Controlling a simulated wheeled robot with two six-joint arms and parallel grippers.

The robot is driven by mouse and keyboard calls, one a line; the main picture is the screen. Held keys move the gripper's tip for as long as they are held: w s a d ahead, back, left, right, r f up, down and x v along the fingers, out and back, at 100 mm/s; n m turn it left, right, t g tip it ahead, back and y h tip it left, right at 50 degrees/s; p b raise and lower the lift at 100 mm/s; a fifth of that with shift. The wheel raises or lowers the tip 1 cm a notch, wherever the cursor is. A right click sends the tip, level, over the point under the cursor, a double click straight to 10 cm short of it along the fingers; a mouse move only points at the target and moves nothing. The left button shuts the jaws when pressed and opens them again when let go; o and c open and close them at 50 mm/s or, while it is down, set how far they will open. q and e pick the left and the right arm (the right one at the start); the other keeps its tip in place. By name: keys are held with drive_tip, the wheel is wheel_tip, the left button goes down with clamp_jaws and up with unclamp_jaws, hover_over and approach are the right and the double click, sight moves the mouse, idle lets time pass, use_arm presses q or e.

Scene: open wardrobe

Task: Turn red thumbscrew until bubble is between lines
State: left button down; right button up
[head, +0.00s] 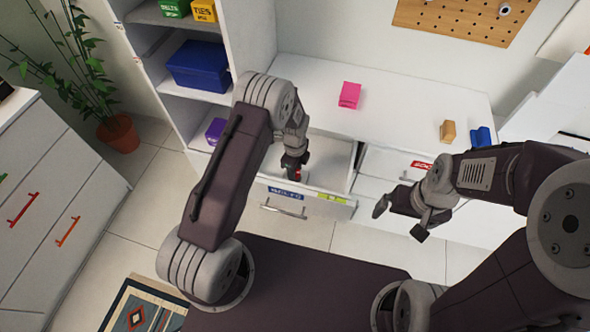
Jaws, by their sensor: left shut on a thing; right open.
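My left gripper (295,166) points down into the open drawer (325,160) below the white worktop. It is shut on a small red thing, probably the red thumbscrew (296,175), of which only a little shows below the fingers. A small yellow-green piece (331,197) on the drawer's front edge may be the level; no bubble or lines can be made out at this size. My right gripper (400,220) is open and empty, in front of the drawers to the right.
A pink block (350,95), a tan block (447,131) and a blue object (481,137) stand on the worktop (400,100). Shelves at the left hold a blue bin (198,67). A plant (118,133) and a white dresser (50,200) stand further left. Floor between is clear.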

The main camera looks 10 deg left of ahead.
use_arm(q)
drive_tip(key=shift+m, duration=0.4)
drive_tip(key=c, duration=0.9)
unclamp_jaws()
drive_tip(key=shift+r, duration=0.1)
wheel_tip(320, 180, up, 9)
drive_tip(key=shift+f, duration=0.1)
